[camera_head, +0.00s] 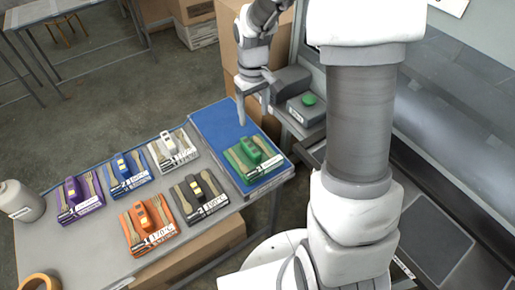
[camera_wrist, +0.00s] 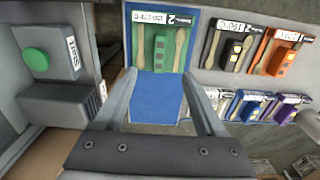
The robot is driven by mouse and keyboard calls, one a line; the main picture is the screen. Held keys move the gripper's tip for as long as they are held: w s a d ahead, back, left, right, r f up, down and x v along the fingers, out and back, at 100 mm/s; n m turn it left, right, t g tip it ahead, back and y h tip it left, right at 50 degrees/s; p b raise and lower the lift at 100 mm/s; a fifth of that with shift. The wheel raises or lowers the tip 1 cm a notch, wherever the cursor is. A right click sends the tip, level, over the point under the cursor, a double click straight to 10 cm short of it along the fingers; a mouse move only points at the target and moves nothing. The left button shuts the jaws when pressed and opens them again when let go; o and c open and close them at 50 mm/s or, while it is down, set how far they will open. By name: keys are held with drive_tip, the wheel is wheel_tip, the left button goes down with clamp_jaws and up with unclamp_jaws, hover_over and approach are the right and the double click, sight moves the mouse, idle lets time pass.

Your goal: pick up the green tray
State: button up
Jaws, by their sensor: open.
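The green tray (camera_head: 266,172) lies on the near part of a blue surface (camera_head: 212,121) at the table's right end.
Purple (camera_head: 80,200), blue (camera_head: 128,175), white (camera_head: 174,150), orange (camera_head: 147,224) and black (camera_head: 200,196) trays stand left of the green one. A box with a green button (camera_head: 308,100) stands right of the gripper. A white bottle (camera_head: 20,202) and an orange ring (camera_head: 40,282) are at far left.

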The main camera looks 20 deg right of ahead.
hover_over(254, 150)
wheel_tip(254, 150, down, 12)
drive_tip(key=shift+d+f, duration=0.1)
drive_tip(key=shift+f, duration=0.1)
drive_tip(key=shift+s+f, duration=0.1)
drive_tip(key=shift+f, duration=2.6)
clamp_jaws()
